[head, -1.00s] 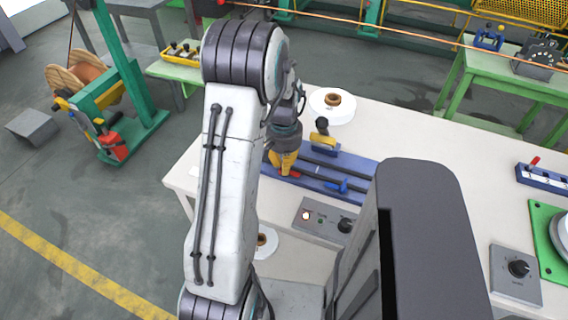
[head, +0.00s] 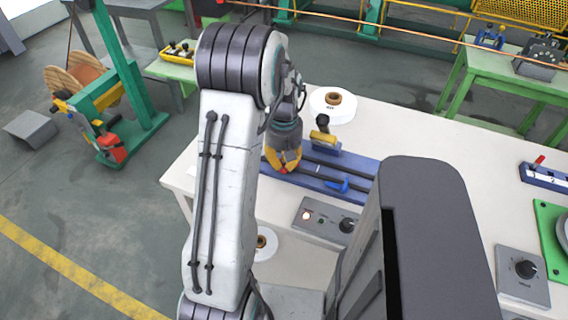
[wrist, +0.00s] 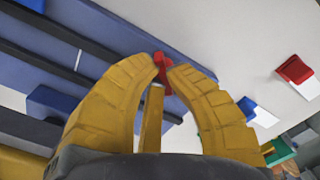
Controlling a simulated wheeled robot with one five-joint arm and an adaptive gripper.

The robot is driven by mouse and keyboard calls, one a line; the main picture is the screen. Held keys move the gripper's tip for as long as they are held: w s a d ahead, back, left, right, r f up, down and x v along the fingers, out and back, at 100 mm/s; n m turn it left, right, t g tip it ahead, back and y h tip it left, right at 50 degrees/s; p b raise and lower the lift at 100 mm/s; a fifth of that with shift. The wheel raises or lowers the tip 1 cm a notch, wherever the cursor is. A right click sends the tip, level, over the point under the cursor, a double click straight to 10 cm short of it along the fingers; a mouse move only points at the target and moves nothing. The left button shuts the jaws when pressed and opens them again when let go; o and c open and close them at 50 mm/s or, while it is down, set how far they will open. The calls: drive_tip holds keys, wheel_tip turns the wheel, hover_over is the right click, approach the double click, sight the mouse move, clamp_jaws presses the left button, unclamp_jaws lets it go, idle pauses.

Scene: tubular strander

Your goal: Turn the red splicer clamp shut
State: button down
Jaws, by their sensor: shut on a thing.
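The red splicer clamp (wrist: 160,64) shows between the fingertips of my gripper in the wrist view. Only a small part of it shows past the yellow fingers. In the head view my gripper (head: 284,168) points down over the left part of the blue splicer base (head: 322,178), with a bit of red at its tips. My gripper (wrist: 163,66) is shut on the red clamp. The blue clamp (head: 340,184) lies to the right on the same base, across a black cable. How far the red clamp is turned is hidden by the fingers.
A yellow-handled tool (head: 322,137) stands behind the base. A white spool (head: 333,103) sits at the back, and a grey control box (head: 328,219) with a knob and a lit lamp sits in front.

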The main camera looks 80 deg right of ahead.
drive_tip(key=n, duration=0.4)
drive_tip(key=shift+w+b, duration=0.1)
drive_tip(key=shift+b, duration=0.25)
drive_tip(key=shift+n, duration=2.2)
drive_tip(key=c, duration=1.2)
unclamp_jaws()
drive_tip(key=shift+d, duration=0.1)
wheel_tip(320, 180, up, 12)
